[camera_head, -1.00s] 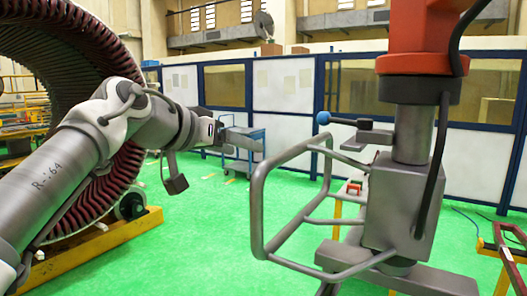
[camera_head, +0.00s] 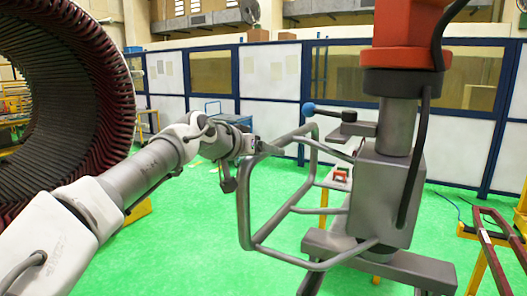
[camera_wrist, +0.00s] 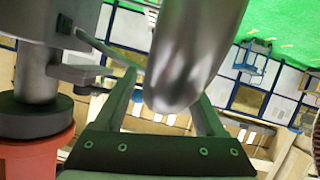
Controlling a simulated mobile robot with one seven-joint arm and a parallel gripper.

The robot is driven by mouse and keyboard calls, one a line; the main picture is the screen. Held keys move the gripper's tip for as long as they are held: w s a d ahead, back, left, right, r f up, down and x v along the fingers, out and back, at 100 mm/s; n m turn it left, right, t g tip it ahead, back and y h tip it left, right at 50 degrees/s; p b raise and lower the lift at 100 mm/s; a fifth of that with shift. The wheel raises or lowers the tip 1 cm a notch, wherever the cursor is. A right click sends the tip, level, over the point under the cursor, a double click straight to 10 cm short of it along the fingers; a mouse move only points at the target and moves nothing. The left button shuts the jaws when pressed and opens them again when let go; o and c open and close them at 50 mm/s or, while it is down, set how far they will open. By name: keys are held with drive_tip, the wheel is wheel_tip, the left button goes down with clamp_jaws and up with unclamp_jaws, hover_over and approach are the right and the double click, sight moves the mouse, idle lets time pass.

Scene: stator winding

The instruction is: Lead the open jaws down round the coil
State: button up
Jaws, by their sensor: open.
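My gripper (camera_head: 268,148) is open beside the upper left corner of the grey tubular handle frame (camera_head: 246,215) in the head view. In the wrist view its two fingers (camera_wrist: 165,98) spread apart, and a thick rounded metal bar (camera_wrist: 185,60) shows in front of and between them. I cannot tell whether the bar is truly between the fingers. A dark red loop that looks like the coil (camera_head: 488,247) lies on a yellow stand at the right edge of the head view, well away from my gripper. I see no coil between the fingers.
The large ring-shaped stator (camera_head: 118,75) stands at the left. The hoist's orange column (camera_head: 405,40) and grey block (camera_head: 385,195) stand right of my gripper, with a blue-knobbed lever (camera_head: 308,109). A small red object (camera_head: 341,175) rests behind the frame. Green floor (camera_head: 190,250) is clear.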

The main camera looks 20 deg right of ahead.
clamp_jaws()
idle(0.3)
idle(1.1)
idle(0.4)
idle(1.5)
